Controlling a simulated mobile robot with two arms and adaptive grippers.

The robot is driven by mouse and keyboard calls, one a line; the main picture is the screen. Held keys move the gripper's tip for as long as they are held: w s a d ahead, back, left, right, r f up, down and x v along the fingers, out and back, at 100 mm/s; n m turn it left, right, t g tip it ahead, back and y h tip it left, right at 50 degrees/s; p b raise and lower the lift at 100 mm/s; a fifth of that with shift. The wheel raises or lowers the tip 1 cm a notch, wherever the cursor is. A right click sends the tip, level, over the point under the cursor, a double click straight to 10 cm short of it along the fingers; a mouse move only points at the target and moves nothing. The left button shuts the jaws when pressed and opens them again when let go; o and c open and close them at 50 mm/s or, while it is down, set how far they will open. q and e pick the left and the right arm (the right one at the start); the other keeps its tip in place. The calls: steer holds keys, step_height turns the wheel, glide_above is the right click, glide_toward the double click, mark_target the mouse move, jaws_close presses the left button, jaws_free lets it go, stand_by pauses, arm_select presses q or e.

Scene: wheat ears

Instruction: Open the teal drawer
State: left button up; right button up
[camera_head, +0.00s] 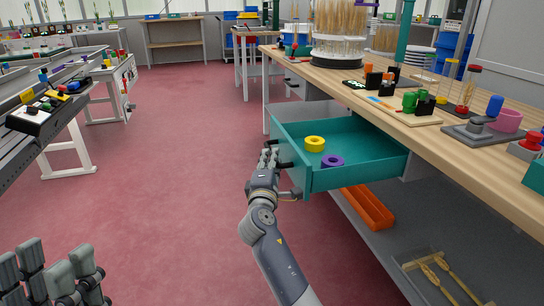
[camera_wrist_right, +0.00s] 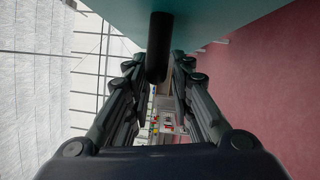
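The teal drawer (camera_head: 347,178) is pulled out from under the wooden workbench. A yellow ring (camera_head: 314,143) and a purple ring (camera_head: 331,161) lie inside it. My right gripper (camera_head: 268,157) is at the outer side of the drawer front, beside its dark handle (camera_head: 292,195). In the right wrist view, the black handle bar (camera_wrist_right: 158,48) lies between the fingertips of my right gripper (camera_wrist_right: 159,66), which look closed in on both its sides. The exact contact is hard to see. My left gripper (camera_head: 50,268) is at the lower left, open and empty, far from the drawer.
An orange bin (camera_head: 367,207) sits on the lower shelf below the drawer. Another bench (camera_head: 60,105) stands at left. The red floor (camera_head: 170,180) between them is clear.

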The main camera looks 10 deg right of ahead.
steer(key=shift+v, duration=2.2)
